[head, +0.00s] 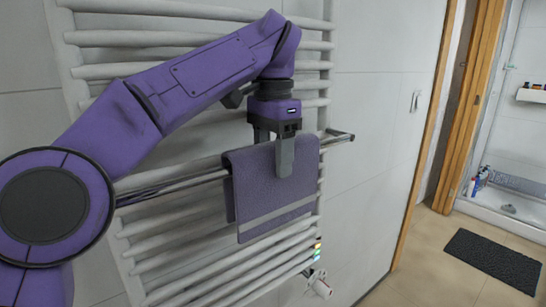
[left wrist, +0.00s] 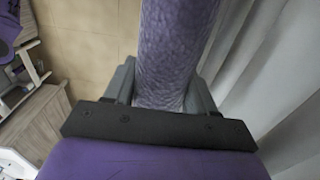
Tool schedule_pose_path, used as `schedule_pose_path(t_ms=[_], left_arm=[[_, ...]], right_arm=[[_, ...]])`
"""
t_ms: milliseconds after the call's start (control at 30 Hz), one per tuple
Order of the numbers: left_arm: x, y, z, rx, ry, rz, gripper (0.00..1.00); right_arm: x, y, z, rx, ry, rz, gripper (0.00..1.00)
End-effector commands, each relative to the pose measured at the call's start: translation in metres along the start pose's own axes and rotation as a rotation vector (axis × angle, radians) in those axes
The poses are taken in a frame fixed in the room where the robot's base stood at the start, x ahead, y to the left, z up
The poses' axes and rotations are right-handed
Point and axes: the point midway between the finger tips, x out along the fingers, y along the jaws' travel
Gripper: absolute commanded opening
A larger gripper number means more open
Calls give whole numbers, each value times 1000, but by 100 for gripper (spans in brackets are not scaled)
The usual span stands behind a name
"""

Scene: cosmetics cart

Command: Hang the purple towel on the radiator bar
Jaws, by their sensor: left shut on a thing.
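The purple towel (head: 262,203) hangs folded over the metal radiator bar (head: 175,186), with its front layer hanging down and a strip of its rear layer showing at the left. A lighter band runs near its lower edge. My left gripper (head: 285,160) comes down from above and is shut on the towel's upper part, at the bar. In the left wrist view, the towel (left wrist: 175,45) runs between the two fingers of my left gripper (left wrist: 160,95). The bar behind the towel is hidden. My right gripper is not in view.
The white radiator (head: 185,72) with several rungs stands on the tiled wall behind the bar. The bar's end bracket (head: 338,137) sticks out to the right of the towel. A wooden door frame (head: 425,120) and a dark mat (head: 492,260) lie farther right.

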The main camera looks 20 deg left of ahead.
Motion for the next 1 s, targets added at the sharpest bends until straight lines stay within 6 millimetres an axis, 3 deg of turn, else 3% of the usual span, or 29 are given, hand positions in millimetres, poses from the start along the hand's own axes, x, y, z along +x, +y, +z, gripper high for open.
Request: schedule_pose_path(t_ms=[100, 433, 467, 533, 833, 1000], left_arm=[[8, 0, 0, 0, 1, 0, 21], [8, 0, 0, 0, 0, 0, 21], [8, 0, 0, 0, 0, 0, 62], [8, 0, 0, 0, 0, 0, 85], [6, 0, 0, -1, 0, 0, 85], [-27, 0, 0, -1, 1, -1, 85]], right_arm=[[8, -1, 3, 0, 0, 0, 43], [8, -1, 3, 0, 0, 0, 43], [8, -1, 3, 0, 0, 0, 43], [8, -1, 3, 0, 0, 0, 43], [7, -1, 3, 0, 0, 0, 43], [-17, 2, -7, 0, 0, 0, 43]])
